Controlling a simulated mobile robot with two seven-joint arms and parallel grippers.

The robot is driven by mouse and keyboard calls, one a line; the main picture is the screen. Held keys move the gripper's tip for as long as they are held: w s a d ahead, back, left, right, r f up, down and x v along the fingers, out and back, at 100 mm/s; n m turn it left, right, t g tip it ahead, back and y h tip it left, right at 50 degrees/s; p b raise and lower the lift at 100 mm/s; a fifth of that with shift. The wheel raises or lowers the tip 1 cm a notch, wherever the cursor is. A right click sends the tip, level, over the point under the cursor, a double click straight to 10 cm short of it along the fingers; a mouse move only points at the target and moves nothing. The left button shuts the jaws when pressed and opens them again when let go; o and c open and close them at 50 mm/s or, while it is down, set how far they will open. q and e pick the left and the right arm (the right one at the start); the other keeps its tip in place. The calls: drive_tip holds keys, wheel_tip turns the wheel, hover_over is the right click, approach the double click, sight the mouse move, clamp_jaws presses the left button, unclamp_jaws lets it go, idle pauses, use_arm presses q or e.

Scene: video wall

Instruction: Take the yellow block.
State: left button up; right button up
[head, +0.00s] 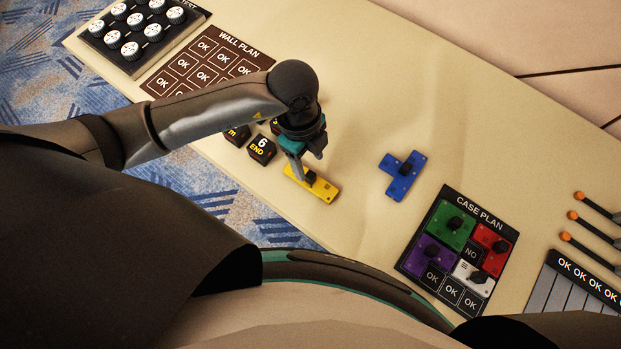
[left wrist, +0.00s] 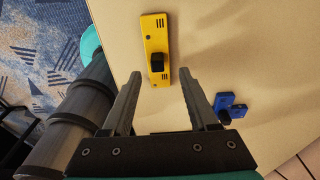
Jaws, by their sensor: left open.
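The yellow block (head: 323,189) is a long flat bar with a black knob, lying on the beige table near its front edge. It also shows in the left wrist view (left wrist: 155,32), ahead of the fingertips, with its black knob toward the gripper. My left gripper (head: 302,172) is at the block's left part in the head view, and its fingers hide some of it. In the left wrist view the left gripper (left wrist: 163,78) is open, with nothing between its fingers and the knob just beyond the tips. My right gripper does not show.
A blue T-shaped block (head: 402,177) lies to the right. A case plan board (head: 408,262) holds colored blocks. Black cubes (head: 262,149) stand close to the left gripper. The wall plan sheet (head: 228,38) and a knob tray (head: 110,51) lie far left. Table between the yellow and blue blocks is clear.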

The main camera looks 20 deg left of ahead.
sight(310, 175)
use_arm(q)
drive_tip(key=f, duration=0.2)
drive_tip(key=f+b, duration=0.1)
drive_tip(key=f, duration=0.2)
drive_tip(key=shift+s+d+f, duration=0.25)
drive_tip(key=shift+s+f, duration=0.05)
clamp_jaws()
idle(0.4)
